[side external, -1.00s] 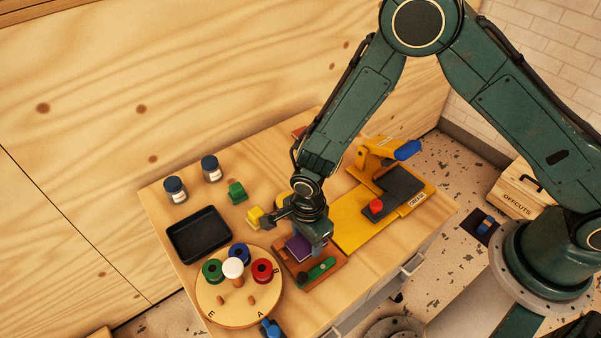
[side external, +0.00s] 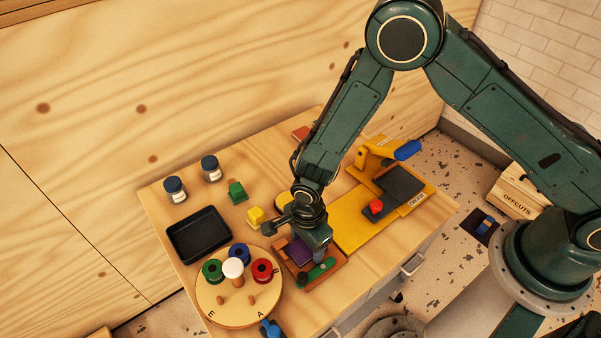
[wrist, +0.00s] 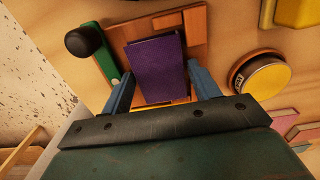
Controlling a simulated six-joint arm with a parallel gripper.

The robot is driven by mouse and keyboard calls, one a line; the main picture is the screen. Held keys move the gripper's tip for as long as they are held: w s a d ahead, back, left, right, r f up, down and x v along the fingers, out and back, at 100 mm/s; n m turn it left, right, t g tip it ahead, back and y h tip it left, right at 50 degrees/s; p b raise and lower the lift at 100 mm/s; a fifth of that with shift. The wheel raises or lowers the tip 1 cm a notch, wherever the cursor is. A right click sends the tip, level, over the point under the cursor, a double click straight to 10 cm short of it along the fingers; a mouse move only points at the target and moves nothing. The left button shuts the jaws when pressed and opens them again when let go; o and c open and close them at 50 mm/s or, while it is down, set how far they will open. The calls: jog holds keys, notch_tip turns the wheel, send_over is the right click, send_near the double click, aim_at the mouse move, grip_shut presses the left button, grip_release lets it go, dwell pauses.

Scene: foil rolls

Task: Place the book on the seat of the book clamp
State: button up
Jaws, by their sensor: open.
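The purple book (wrist: 157,68) lies over the brown wooden base of the book clamp (wrist: 192,32), between my gripper's two blue fingers. The clamp has a green lever (wrist: 108,55) with a black knob (wrist: 82,41) along one side. In the side external view the book (side external: 299,252) shows partly beside my gripper (side external: 311,252), low over the clamp. My gripper (wrist: 160,78) is open, with a small gap visible beside the book. The book looks flat within the base; its contact with the seat is hidden.
A round turntable (side external: 222,308) with coloured spools stands close at the left. A yellow fixture (side external: 362,222) with a dark plate and red knob is at the right. A black tray (side external: 199,235), yellow block (side external: 255,215), green block (side external: 237,191) and two jars (side external: 210,168) stand behind.

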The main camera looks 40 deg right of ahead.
jog(key=shift+r, duration=0.1)
notch_tip(320, 180, up, 12)
dwell(0.9)
dwell(0.5)
jog(key=s+d+r+n+t, duration=0.15)
jog(key=d+r+n, duration=0.25)
jog(key=d+r, duration=0.45)
jog(key=s+d+r+n+t, duration=0.15)
jog(key=d+r+n, duration=0.35)
jog(key=r, duration=0.7)
jog(key=s+d+r+n+t, duration=0.1)
jog(key=s+d+r+n, duration=0.2)
jog(key=s, duration=0.4)
jog(key=s+d+r+n+t, duration=0.1)
jog(key=s+d+r+n, duration=0.3)
jog(key=s+d+n, duration=0.2)
jog(key=shift+s+t, duration=0.3)
jog(key=shift+s, duration=0.55)
